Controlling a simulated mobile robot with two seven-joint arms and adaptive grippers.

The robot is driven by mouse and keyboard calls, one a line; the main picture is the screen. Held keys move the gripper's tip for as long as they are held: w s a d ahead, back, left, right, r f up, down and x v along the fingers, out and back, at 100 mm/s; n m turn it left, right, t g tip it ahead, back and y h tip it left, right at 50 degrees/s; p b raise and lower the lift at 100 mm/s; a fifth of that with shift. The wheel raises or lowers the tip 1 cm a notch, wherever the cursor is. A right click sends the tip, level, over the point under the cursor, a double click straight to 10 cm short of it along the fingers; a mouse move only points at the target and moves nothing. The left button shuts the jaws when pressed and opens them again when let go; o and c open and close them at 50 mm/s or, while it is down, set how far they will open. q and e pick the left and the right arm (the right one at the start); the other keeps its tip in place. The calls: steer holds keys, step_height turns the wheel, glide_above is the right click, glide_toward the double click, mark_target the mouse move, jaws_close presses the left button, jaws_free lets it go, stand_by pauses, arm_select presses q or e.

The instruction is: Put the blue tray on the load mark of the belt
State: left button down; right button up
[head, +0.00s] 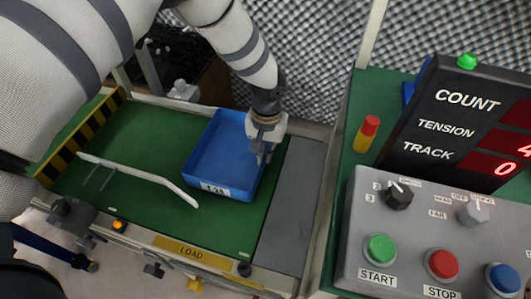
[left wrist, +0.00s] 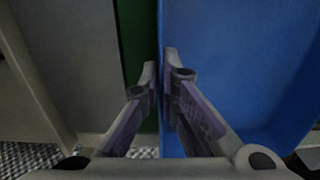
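The blue tray (head: 222,152), an open box with a white label on its front wall, is over the right part of the green belt (head: 130,141) in the head view. I cannot tell whether its base touches the belt. My left gripper (head: 262,150) is at the tray's right wall, pointing down. In the left wrist view, its fingers (left wrist: 160,75) straddle the wall of the tray (left wrist: 235,60), closed on it. A yellow LOAD label (head: 192,252) is on the belt's front rail. No separate load mark shows on the belt surface. My right gripper is not in view.
A pale guide rail (head: 140,174) crosses the belt left of the tray. A grey plate (head: 291,195) lies to its right. The control box (head: 420,235) with buttons, the count display (head: 455,120) and a red-yellow cylinder (head: 367,134) stand further right.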

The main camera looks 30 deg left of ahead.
arm_select(q)
steer(key=c, duration=2.3)
jaws_free()
steer(key=shift+f, duration=0.15)
steer(key=o, duration=0.5)
step_height(320, 180, up, 12)
steer(key=p, duration=0.2)
steer(key=shift+d+r, duration=0.15)
steer(key=shift+r, duration=0.05)
